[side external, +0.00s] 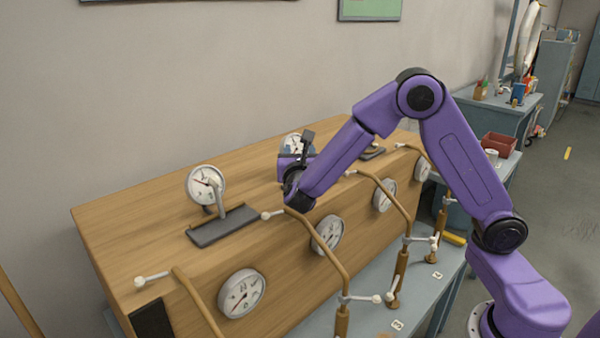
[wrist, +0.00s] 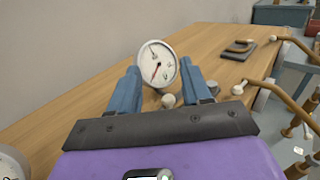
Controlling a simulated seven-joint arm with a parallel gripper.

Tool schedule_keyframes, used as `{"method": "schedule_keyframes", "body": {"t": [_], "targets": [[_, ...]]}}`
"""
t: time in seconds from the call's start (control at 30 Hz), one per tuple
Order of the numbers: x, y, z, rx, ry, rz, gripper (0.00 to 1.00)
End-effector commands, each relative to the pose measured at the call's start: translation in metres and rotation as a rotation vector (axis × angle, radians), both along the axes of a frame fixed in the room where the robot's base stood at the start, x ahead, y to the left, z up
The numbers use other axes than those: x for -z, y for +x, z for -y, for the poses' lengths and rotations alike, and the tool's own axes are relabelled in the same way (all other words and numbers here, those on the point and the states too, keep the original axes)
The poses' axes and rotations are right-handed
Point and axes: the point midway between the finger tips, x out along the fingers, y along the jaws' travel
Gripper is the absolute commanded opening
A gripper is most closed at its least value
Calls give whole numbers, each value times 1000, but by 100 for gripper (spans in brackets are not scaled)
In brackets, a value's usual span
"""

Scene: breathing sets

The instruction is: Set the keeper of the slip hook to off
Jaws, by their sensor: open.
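I cannot make out a slip hook or its keeper for certain. A dark plate (wrist: 236,54) with a small tan curved piece on it lies on the wooden top, right of centre in the wrist view; it also shows in the side view (side external: 371,155), partly behind my arm. My gripper (wrist: 160,72) is open, its two blue fingers apart over the wooden top. A white round gauge (wrist: 157,62) stands beyond the fingers, and a pale knob (wrist: 168,101) shows between them. In the side view my gripper (side external: 291,164) is partly hidden by my wrist.
The wooden bench (side external: 130,220) carries another upright gauge (side external: 206,185) on a dark base, left of my gripper. Several dials (side external: 242,292) sit on its front face. Bent brass pipes (side external: 325,255) with white-knobbed levers rise before it. Bare wood lies along the back.

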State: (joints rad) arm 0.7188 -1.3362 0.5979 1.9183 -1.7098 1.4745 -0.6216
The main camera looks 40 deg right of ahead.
Motion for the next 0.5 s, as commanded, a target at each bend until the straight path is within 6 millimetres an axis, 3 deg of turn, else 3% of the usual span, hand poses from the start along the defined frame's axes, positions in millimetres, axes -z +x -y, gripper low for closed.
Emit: {"method": "schedule_keyframes", "body": {"t": [0.5], "targets": [[68,2,4,3,3,0,48]]}}
